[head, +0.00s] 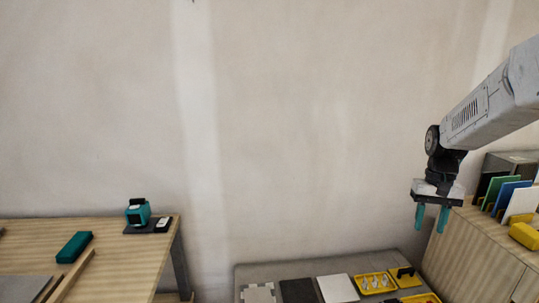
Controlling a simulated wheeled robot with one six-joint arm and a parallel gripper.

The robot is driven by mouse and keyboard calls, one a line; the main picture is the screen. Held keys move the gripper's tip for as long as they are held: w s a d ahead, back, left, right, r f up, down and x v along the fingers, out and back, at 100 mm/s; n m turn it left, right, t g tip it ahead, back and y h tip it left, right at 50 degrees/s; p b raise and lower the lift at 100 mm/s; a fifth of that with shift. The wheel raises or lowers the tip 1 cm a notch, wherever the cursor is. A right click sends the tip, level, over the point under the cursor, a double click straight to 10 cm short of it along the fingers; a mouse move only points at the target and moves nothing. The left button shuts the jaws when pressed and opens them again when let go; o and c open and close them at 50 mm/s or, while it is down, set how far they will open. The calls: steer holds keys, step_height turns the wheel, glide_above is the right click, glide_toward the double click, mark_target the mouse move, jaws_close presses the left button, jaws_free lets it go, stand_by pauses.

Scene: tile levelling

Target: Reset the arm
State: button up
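My gripper (432,217) hangs at the right of the head view with its two teal fingers pointing down. The fingers are apart, with nothing between them. My arm reaches in from the right edge. The gripper is in front of the wooden cabinet on the right and appears above the level of the low grey table, touching nothing that I can see.
A low grey table (244,272) holds tiles and yellow trays (376,283). The right cabinet (465,246) carries upright coloured panels (505,196) and a yellow item (525,234). The left wooden table (125,258) holds a teal device (138,214) and a teal block (74,247).

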steer(key=s+a+r+n+t, duration=0.1)
steer(key=s+a+r, duration=0.4)
steer(key=s+a, duration=0.15)
steer(key=s+a+r+n, duration=0.1)
steer(key=s+a+r, duration=0.35)
steer(key=s, duration=0.35)
steer(key=s+a+f+n, duration=0.1)
steer(key=s+a, duration=0.1)
steer(key=s, duration=0.5)
steer(key=s+a+t, duration=0.1)
steer(key=s+a, duration=0.2)
steer(key=s, duration=0.4)
steer(key=shift+s+a+f+n+t, duration=0.2)
steer(key=shift+f+n+t, duration=0.1)
steer(key=shift+f+n, duration=0.1)
steer(key=shift+w, duration=0.1)
